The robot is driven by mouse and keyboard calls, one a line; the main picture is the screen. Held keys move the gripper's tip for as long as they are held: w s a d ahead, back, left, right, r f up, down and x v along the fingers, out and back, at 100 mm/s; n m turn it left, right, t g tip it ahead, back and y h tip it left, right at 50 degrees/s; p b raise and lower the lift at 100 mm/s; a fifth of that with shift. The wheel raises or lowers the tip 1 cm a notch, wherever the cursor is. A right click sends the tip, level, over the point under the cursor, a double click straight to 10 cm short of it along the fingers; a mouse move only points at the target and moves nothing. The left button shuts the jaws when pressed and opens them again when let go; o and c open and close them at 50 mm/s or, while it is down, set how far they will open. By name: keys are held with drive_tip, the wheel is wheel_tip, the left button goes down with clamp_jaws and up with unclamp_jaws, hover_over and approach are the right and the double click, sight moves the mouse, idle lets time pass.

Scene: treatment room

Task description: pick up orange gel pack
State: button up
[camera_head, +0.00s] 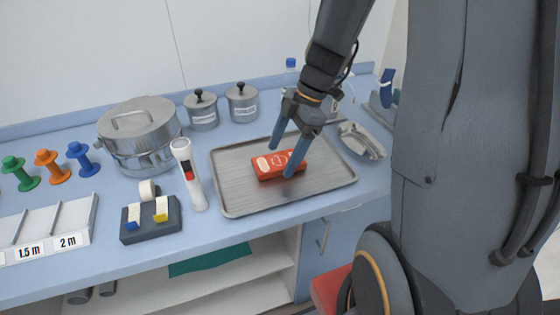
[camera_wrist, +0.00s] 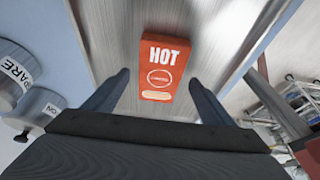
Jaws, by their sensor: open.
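The orange gel pack (camera_head: 264,166) lies flat on the metal tray (camera_head: 236,204) on the blue counter. In the wrist view the pack (camera_wrist: 163,68) reads "HOT" and sits ahead of and between the two fingers. My gripper (camera_head: 283,157) is open over the tray, one finger behind the pack and one in front of its near side in the head view. It also shows in the wrist view (camera_wrist: 160,82) with nothing between the fingers that they touch. The fingers hide part of the pack in the head view; whether they reach its height I cannot tell.
Left of the tray stand a white flashlight-like device (camera_head: 188,172), a dark tape holder (camera_head: 150,221) and a large steel pot (camera_head: 139,135). Lidded canisters (camera_head: 242,103) stand behind. A metal kidney dish (camera_head: 361,141) sits right of the tray. The counter's front edge is close.

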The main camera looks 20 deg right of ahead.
drive_tip(key=shift+a+f, duration=0.2)
drive_tip(key=shift+f, duration=0.35)
drive_tip(key=c, duration=1.4)
drive_tip(key=shift+o, duration=0.2)
drive_tip(key=shift+r, duration=0.1)
wheel_tip(320, 180, up, 10)
drive_tip(key=b, duration=0.1)
wheel_tip(320, 180, up, 5)
drive_tip(key=p, duration=0.3)
hover_over(282, 160)
drive_tip(key=shift+w, duration=0.1)
